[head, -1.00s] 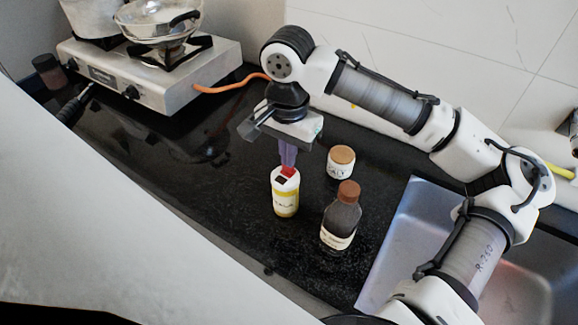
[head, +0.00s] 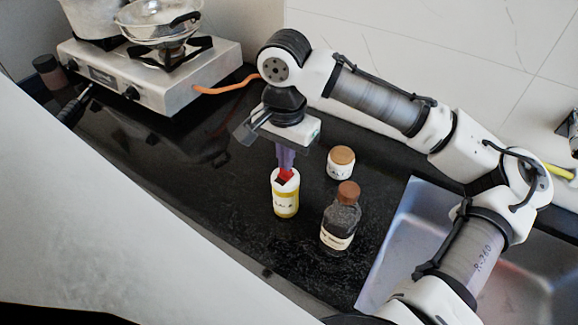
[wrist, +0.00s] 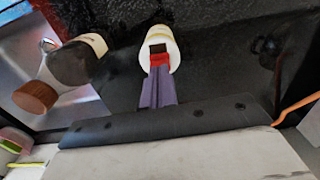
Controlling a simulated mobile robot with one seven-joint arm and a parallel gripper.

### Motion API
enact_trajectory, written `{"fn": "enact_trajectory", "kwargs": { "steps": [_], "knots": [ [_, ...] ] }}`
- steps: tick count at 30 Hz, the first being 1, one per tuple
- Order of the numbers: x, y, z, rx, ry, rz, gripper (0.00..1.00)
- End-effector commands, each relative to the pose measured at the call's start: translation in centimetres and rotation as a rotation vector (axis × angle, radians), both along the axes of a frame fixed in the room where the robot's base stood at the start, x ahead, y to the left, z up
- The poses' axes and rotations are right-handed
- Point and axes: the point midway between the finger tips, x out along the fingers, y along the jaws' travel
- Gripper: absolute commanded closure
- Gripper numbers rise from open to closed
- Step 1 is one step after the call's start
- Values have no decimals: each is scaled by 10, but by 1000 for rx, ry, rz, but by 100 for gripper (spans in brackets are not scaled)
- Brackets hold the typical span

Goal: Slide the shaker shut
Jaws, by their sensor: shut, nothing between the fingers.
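The shaker (head: 285,204) is a white and yellow container standing upright on the black counter; it also shows in the wrist view (wrist: 173,50). Its white top has a small dark square opening (wrist: 157,47). My gripper (head: 285,175) points down at the top, its purple fingers with red tips shut together and holding nothing. In the wrist view the red fingertips (wrist: 159,61) overlap the top beside the dark opening. I cannot tell whether they touch it. The fingertips partly hide the top.
A dark bottle with a brown cap (head: 341,222) stands close at the right. A white jar with a wooden lid (head: 341,163) stands behind. A sink (head: 400,245) lies at right and a gas stove (head: 150,80) at back left. The counter left of the shaker is clear.

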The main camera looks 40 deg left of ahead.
Motion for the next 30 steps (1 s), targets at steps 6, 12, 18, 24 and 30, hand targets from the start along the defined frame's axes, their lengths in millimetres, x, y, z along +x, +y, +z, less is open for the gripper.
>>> {"fn": "enact_trajectory", "kwargs": {
  "steps": [6,12,18,24,30],
  "knots": [
    [-3,0,-2,-3,2,1,100],
    [-6,0,-2,-3,2,2,100],
    [-8,0,-2,-3,2,3,100],
    [-11,0,-2,-3,2,2,100],
    [-13,0,-2,-3,3,1,100]
  ]
}}
